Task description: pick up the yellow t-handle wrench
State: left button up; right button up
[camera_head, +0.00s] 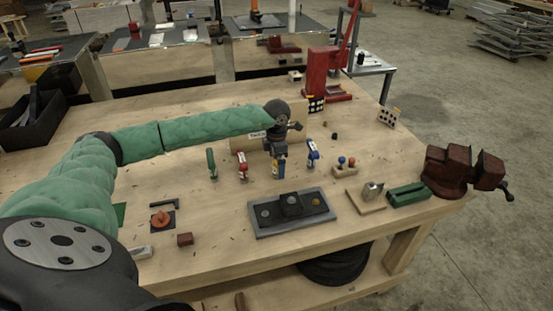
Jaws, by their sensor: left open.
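My left arm in a green sleeve reaches in from the left, and my left gripper (279,152) points down over the row of small handled tools near the bench's middle. The gripper is open. A yellow part (281,171), seemingly of the yellow t-handle wrench, shows just below the fingers; the gripper hides its upper part, and I cannot tell whether they touch. A green-handled tool (212,164) and a red-handled one (243,166) stand upright to the left. A blue-and-red one (312,154) stands close on the right. My right gripper is not in view.
A grey tray (262,228) with dark blocks lies in front of the row. A red press (322,72) stands behind, and a rusty vise (450,172) sits at the right edge. A wooden block with coloured knobs (345,170) is right of the row.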

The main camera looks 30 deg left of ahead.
pick_arm(q)
jog(key=shift+f, duration=0.3)
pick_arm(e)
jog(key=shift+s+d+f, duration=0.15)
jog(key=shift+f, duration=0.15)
pick_arm(q)
jog(key=c, duration=0.9)
jog(key=shift+c, duration=0.7)
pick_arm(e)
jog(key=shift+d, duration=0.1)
pick_arm(q)
jog(key=shift+r, duration=0.2)
notch_tip(320, 180, up, 4)
jog(key=b, duration=0.3)
jog(key=shift+f, duration=0.25)
jog(key=w+d+r+b, duration=0.1)
jog(key=d+r+b, duration=0.3)
jog(key=d+r, duration=0.3)
jog(key=d, duration=0.4)
jog(key=shift+w+d, duration=0.2)
jog(key=shift+d, duration=0.05)
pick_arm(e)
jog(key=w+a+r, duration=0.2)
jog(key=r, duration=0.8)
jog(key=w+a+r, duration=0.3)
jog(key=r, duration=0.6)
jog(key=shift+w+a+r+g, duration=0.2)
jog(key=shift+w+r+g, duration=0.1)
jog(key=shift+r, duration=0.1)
